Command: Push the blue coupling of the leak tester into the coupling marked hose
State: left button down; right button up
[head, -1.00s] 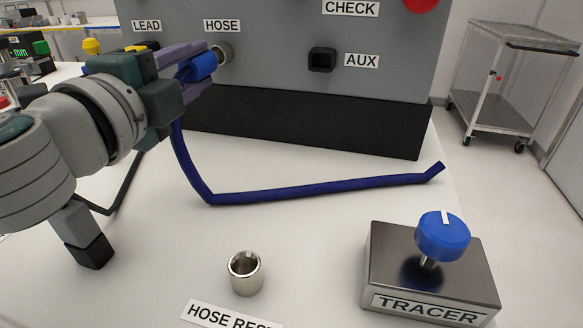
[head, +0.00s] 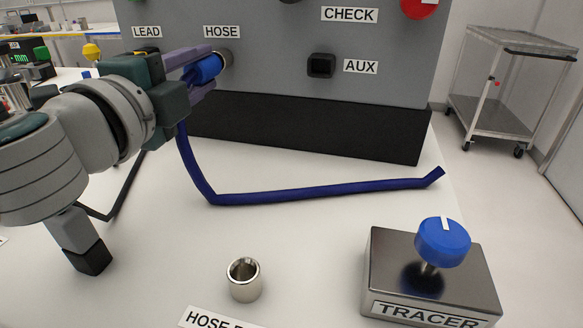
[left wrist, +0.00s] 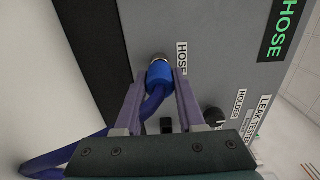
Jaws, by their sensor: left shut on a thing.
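The blue coupling (head: 204,70) sits between the fingers of my left gripper (head: 207,72), which is shut on it. Its front end is at the metal coupling marked hose (head: 226,59) on the grey leak tester panel (head: 270,50). In the left wrist view the blue coupling (left wrist: 159,74) lines up with the metal coupling (left wrist: 158,58) and seems to touch it. How deep it sits, I cannot tell. The blue hose (head: 300,192) hangs from the coupling and runs along the table to the right. My right gripper is not in view.
A metal cup-like holder (head: 244,281) stands on the table behind a hose rest label. The tracer box (head: 430,275) with a blue knob is at the front right. The AUX socket (head: 321,66) is right of the hose coupling.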

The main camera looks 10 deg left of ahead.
aim_at(193, 74)
pick_arm(q)
jog(key=shift+w, duration=0.45)
dwell(0.5)
jog(key=shift+w, duration=0.1)
dwell(0.4)
jog(key=shift+c, duration=2.2)
grip_release()
jog(key=shift+s, duration=1.15)
jog(key=shift+s+a, duration=0.15)
jog(key=shift+s, duration=2.15)
